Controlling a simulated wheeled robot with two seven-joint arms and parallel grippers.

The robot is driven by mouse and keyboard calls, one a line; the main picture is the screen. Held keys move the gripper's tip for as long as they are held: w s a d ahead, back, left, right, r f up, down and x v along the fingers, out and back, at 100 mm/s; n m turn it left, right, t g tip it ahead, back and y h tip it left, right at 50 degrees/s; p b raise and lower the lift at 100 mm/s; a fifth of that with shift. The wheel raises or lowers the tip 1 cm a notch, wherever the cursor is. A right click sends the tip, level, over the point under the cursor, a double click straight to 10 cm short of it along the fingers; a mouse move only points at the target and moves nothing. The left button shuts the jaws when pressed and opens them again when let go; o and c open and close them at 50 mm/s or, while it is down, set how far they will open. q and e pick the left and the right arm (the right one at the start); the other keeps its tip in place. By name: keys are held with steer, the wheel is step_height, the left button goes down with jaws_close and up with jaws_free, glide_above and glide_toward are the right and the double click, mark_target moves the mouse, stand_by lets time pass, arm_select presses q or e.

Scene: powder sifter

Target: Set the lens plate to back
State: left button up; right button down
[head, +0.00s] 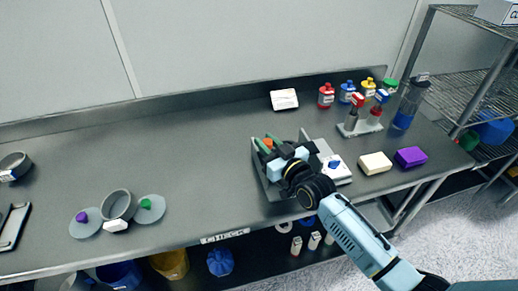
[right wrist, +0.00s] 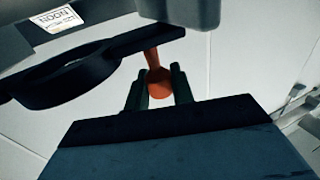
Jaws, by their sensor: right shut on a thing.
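The lens plate appears in the right wrist view as a flat dark bar with a ring (right wrist: 65,78) at its left end. An orange knob (right wrist: 158,88) hangs from the bar's right end. My right gripper (right wrist: 159,92) has its two dark green fingers on either side of this knob and is shut on it. In the head view the knob (head: 267,143) shows as a small orange spot at my right gripper (head: 270,145), over the grey device (head: 262,180). My gripper and wrist hide much of the device and the plate. My left gripper is out of view.
To the right lie a cream block (head: 375,163) and a purple block (head: 411,157). Behind stand several coloured bottles (head: 347,92) and a small rack (head: 360,127). A grey cup (head: 118,205) stands at left. The bench between cup and device is clear.

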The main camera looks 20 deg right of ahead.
steer(key=shift+w, duration=0.4)
steer(key=c, duration=1.2)
jaws_free()
steer(key=shift+s, duration=0.1)
steer(key=v, duration=1.3)
steer(key=shift+s, duration=0.15)
